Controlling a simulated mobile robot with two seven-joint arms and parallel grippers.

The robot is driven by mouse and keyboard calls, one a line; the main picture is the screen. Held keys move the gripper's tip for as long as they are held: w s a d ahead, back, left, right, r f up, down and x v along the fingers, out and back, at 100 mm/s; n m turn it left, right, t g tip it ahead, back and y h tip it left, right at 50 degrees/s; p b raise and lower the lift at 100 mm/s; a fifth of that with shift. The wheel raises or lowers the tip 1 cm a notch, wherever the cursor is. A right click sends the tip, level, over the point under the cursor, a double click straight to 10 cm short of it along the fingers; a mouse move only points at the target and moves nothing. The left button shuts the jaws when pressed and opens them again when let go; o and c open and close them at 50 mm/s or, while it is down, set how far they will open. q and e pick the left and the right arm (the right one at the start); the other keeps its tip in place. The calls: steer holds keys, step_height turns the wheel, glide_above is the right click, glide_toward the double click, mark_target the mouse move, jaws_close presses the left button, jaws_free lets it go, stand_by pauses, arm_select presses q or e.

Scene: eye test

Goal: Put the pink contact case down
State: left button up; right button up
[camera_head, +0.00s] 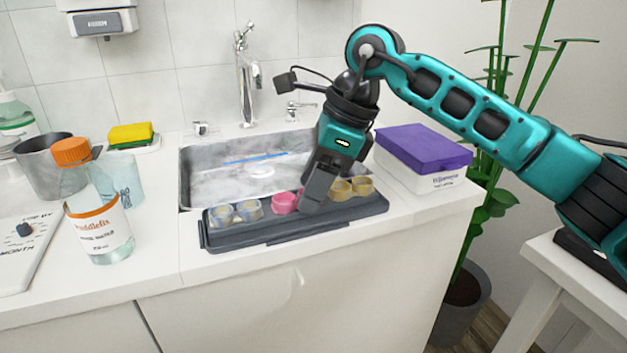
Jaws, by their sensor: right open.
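A pink contact case (284,203) sits in the dark grey tray (290,229) at the front edge of the sink, in a row with other small round cases. Blue-grey cases (236,212) are to its left and yellow cases (351,188) to its right. My right gripper (312,205) points down over the tray, just right of the pink case. It is open; its fingers hide part of the row, and I cannot tell whether they touch a case. My left gripper is not in view.
The steel sink (190,165) with its tap (247,80) is behind the tray. A purple-lidded box (424,147) stands to the right. An orange-capped bottle (100,225), a glass (124,182) and a grey cup (45,168) stand left. The counter's front strip is clear.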

steer(key=shift+r, duration=0.35)
arm_select(q)
steer(key=p, duration=0.1)
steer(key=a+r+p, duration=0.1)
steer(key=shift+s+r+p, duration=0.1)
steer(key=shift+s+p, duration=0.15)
steer(key=shift+p, duration=0.15)
arm_select(e)
steer(key=v, duration=1.1)
steer(key=shift+d+r, duration=0.15)
steer(key=shift+r, duration=0.15)
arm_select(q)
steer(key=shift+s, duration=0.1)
